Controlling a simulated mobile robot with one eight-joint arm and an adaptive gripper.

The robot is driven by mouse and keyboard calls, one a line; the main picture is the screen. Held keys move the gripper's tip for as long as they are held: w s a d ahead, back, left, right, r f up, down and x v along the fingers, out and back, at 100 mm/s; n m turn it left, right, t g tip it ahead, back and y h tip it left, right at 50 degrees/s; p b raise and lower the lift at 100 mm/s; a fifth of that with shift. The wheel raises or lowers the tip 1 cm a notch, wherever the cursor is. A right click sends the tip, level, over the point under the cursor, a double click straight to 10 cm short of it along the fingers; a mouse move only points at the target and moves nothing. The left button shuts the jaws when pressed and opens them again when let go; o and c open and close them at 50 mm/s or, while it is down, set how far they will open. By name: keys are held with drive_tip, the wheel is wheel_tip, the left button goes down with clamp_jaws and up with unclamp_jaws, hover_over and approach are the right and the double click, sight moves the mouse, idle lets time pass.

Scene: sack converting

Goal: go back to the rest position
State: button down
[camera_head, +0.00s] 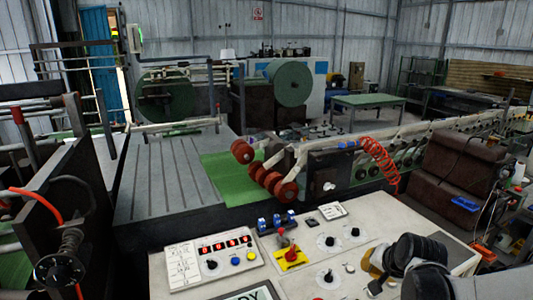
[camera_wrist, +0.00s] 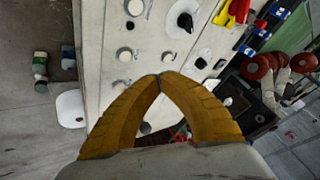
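My gripper shows in the wrist view (camera_wrist: 161,78) with its two yellow fingers curved together and their tips meeting. Nothing is visible between the tips. In the head view my gripper (camera_head: 374,284) is at the lower right, over the right part of the white control panel (camera_head: 305,258). My dark arm links partly hide it and the panel there. In the wrist view the panel (camera_wrist: 100,60), with its knobs and white buttons, lies beyond the fingertips. I cannot tell the exact gap between tips and panel.
The panel carries a red rotary switch on a yellow plate (camera_head: 290,257), a black knob (camera_head: 328,276) and blue switches (camera_head: 276,221). Behind it are red rollers (camera_head: 272,180) and a coiled red hose (camera_head: 378,160). A brown machine housing (camera_head: 455,170) stands at the right.

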drive_tip(key=s+a+r+n+b, duration=0.1)
drive_tip(key=s+a+n, duration=0.3)
drive_tip(key=s, duration=0.5)
drive_tip(key=s+a+r+n+b, duration=0.2)
drive_tip(key=s+a+n+b, duration=0.2)
drive_tip(key=s+a, duration=0.4)
drive_tip(key=shift+s+a+r+b, duration=0.25)
drive_tip(key=shift+s+a+b, duration=0.1)
drive_tip(key=shift+s+a, duration=0.05)
idle(2.1)
